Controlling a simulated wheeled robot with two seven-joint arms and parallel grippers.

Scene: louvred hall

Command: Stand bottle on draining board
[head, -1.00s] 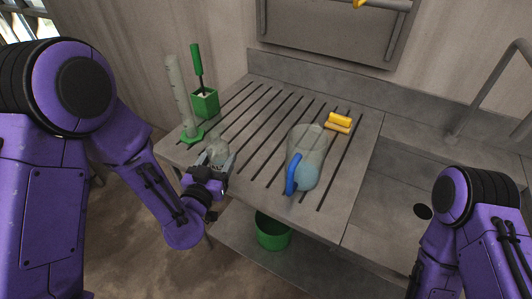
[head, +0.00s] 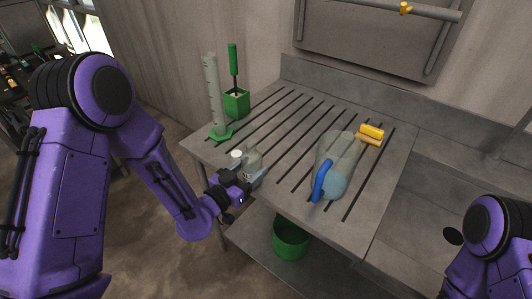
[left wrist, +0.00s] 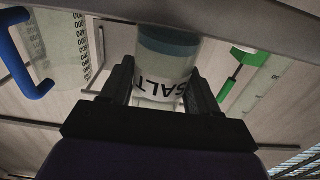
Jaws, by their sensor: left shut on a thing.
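My left gripper (head: 245,180) is shut on a clear bottle (head: 252,159) at the front left edge of the grey slotted draining board (head: 292,193). A pale cap-like part shows beside the bottle's shoulder. In the left wrist view the bottle (left wrist: 166,60) sits between the dark fingers (left wrist: 162,95), with its SALT label inverted and a blue-green band above it. That view seems upside down, so the bottle looks roughly upright. The gripper hides its lower part in the head view, and I cannot tell whether its base touches the board. My right gripper is out of view.
A measuring cylinder (head: 214,90) and a brush in a green pot (head: 237,103) stand at the board's left. A clear jug (head: 338,165) with a blue handle and a yellow item (head: 371,131) are right of the bottle. A green bucket (head: 290,238) is below. Slots between are clear.

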